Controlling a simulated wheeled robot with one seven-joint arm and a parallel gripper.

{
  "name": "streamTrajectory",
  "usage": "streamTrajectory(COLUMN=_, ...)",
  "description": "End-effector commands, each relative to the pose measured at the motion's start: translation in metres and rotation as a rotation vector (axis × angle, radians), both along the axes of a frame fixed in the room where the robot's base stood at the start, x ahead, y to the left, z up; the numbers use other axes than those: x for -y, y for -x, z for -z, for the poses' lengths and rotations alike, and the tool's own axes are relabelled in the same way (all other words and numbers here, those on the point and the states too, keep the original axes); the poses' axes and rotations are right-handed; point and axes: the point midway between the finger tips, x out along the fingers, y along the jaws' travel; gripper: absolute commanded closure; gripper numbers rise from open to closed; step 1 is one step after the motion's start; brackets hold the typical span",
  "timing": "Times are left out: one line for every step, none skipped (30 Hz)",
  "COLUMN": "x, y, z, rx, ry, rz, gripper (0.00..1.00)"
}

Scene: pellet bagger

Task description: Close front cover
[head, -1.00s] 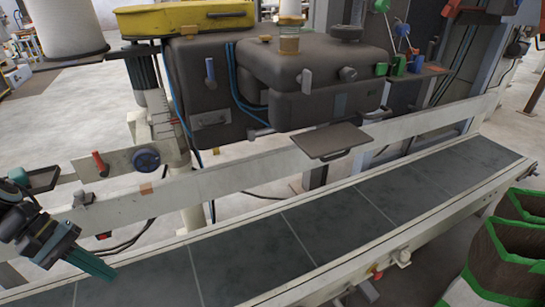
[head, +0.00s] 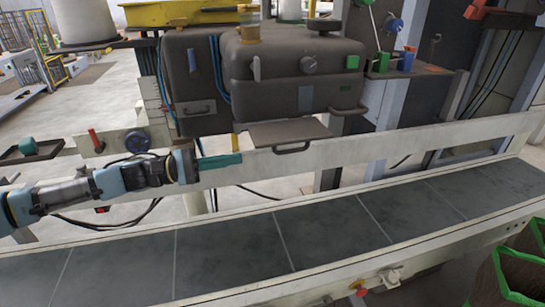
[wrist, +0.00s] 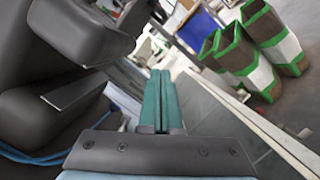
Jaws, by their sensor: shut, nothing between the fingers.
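The dark grey pellet bagger (head: 295,80) stands behind the conveyor. A flat grey flap with a bar handle (head: 288,134), which looks like the front cover, juts out roughly level from its lower front. The flap also shows edge-on at the left in the wrist view (wrist: 78,92). My gripper (head: 238,159) is shut and empty, its teal fingers together. In the head view it is to the left of the flap and a little lower, apart from it. In the wrist view the fingers (wrist: 158,100) point past the flap's right side.
A long pale rail (head: 400,140) runs behind the belt conveyor (head: 235,245). Green-rimmed brown sacks (head: 520,262) stand at the lower right. A yellow cover (head: 190,14) lies on top at the left. The belt is clear.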

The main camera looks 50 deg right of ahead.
Motion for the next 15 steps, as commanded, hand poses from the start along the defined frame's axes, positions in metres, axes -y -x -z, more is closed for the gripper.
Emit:
streamTrajectory(x=0.003, y=0.004, z=-0.003, rx=-0.002, ry=0.001, rz=0.003, gripper=1.00)
streamTrajectory(x=0.006, y=0.007, z=-0.004, rx=-0.001, ry=0.000, rz=0.003, gripper=1.00)
streamTrajectory(x=0.009, y=0.012, z=-0.005, rx=-0.002, ry=0.000, rz=0.004, gripper=1.00)
streamTrajectory(x=0.013, y=0.015, z=-0.006, rx=-0.002, ry=0.000, rz=0.004, gripper=1.00)
streamTrajectory(x=0.016, y=0.020, z=-0.007, rx=-0.002, ry=0.000, rz=0.004, gripper=1.00)
streamTrajectory(x=0.022, y=0.026, z=-0.009, rx=-0.002, ry=0.000, rz=0.006, gripper=1.00)
streamTrajectory(x=0.026, y=0.030, z=-0.010, rx=-0.002, ry=0.000, rz=0.006, gripper=1.00)
streamTrajectory(x=0.030, y=0.035, z=-0.011, rx=-0.002, ry=0.000, rz=0.006, gripper=1.00)
streamTrajectory(x=0.035, y=0.041, z=-0.012, rx=-0.002, ry=-0.001, rz=0.006, gripper=1.00)
streamTrajectory(x=0.040, y=0.046, z=-0.013, rx=-0.002, ry=-0.001, rz=0.006, gripper=1.00)
streamTrajectory(x=0.044, y=0.051, z=-0.014, rx=-0.001, ry=-0.001, rz=0.006, gripper=1.00)
streamTrajectory(x=0.049, y=0.057, z=-0.015, rx=-0.001, ry=-0.001, rz=0.005, gripper=1.00)
streamTrajectory(x=0.054, y=0.061, z=-0.016, rx=-0.001, ry=-0.002, rz=0.005, gripper=1.00)
streamTrajectory(x=0.058, y=0.065, z=-0.017, rx=-0.001, ry=-0.002, rz=0.005, gripper=1.00)
streamTrajectory(x=0.063, y=0.071, z=-0.018, rx=-0.001, ry=-0.001, rz=0.005, gripper=1.00)
